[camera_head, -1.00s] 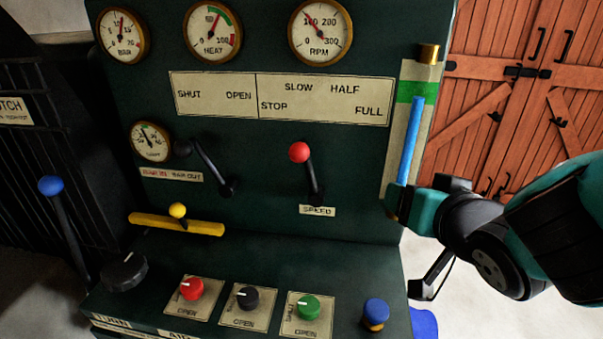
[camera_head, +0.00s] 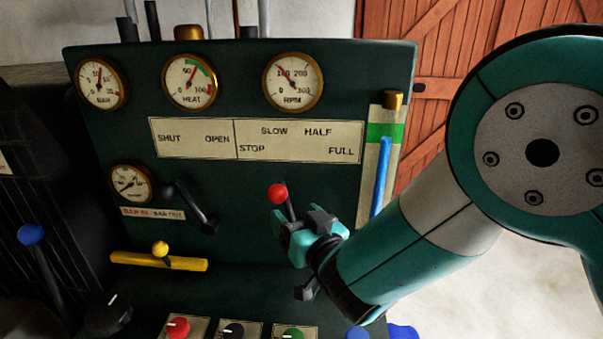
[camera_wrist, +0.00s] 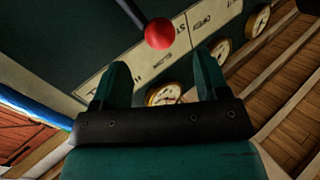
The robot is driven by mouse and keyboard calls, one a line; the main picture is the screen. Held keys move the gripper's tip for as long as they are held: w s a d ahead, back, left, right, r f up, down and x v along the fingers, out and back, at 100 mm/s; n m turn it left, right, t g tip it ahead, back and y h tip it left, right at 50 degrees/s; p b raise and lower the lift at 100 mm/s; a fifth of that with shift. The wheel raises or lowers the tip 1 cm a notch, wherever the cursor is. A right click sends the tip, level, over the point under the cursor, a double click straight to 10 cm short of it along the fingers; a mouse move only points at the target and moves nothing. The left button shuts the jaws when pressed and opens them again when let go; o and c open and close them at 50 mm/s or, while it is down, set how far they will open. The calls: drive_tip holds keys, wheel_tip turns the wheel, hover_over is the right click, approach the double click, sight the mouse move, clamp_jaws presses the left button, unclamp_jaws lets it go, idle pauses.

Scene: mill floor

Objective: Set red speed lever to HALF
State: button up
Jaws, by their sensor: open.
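The red speed lever (camera_head: 278,193) stands on the dark green panel, its red knob on a black rod tilted slightly left of upright, under the SLOW side of the plate (camera_head: 300,141). My gripper (camera_head: 291,224) is open just below the knob, and its teal jaws hide the lever's lower rod and the SPEED label. In the wrist view the red knob (camera_wrist: 160,33) lies ahead of the two open fingers (camera_wrist: 160,85), roughly between them across the picture. Nothing is between the fingers; I cannot tell the exact distance to the knob.
A black lever (camera_head: 196,208) stands left of the red one. A yellow bar with a knob (camera_head: 160,261) is lower left. Red (camera_head: 178,327), black and green dials line the ledge below. A blue gauge tube (camera_head: 381,177) stands close right, behind my arm. Dials sit above the plate.

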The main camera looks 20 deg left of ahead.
sight(281, 201)
drive_tip(key=p+x, duration=0.3)
drive_tip(key=x, duration=0.5)
drive_tip(key=shift+w+a, duration=0.15)
drive_tip(key=shift+w, duration=0.05)
